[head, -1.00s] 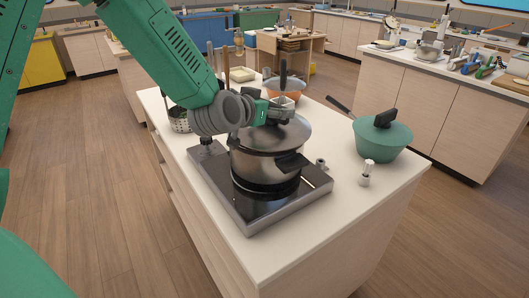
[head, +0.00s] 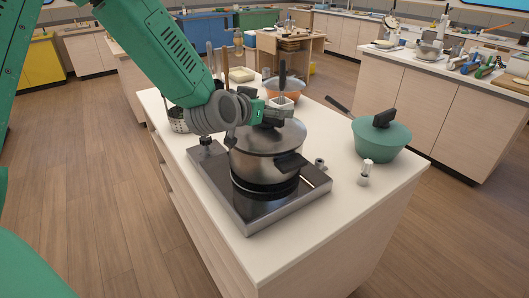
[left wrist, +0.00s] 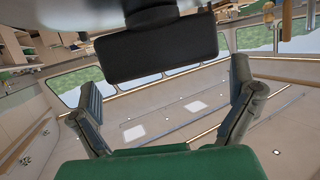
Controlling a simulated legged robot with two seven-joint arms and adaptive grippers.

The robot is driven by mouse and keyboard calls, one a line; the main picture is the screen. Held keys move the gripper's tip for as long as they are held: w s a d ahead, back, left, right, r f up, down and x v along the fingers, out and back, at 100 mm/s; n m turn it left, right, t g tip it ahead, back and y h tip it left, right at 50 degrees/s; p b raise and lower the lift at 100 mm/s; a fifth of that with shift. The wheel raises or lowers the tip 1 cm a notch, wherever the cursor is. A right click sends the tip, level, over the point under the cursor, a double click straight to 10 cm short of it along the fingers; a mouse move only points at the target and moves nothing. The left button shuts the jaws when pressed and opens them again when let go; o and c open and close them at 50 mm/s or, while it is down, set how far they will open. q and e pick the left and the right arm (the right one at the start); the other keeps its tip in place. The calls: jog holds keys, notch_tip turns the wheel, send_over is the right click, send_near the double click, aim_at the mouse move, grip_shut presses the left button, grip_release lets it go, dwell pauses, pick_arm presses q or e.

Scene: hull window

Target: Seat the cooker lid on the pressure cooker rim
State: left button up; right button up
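My left gripper (head: 274,116) is over the lid's black handle. In the left wrist view that handle (left wrist: 158,46) is near the fingertips, and the fingers (left wrist: 166,85) stand apart with gaps beside it. My right gripper is not in view.
A green lidded pan (head: 381,140) and a small white-topped shaker (head: 365,172) stand to the right on the white counter (head: 331,201). An orange pot (head: 286,93) is behind my gripper. A perforated utensil holder (head: 178,120) is at the left edge.

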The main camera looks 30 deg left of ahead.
pick_arm(q)
jog(key=shift+d, duration=0.1)
jog(key=shift+s, duration=0.1)
jog(key=shift+s+a, duration=0.2)
jog(key=shift+s, duration=0.2)
jog(key=shift+s+d+r+p, duration=0.2)
jog(key=shift+s+r+p, duration=0.15)
jog(key=shift+s, duration=0.3)
jog(key=shift+s+r, duration=0.15)
jog(key=shift+s, duration=0.4)
dwell(0.5)
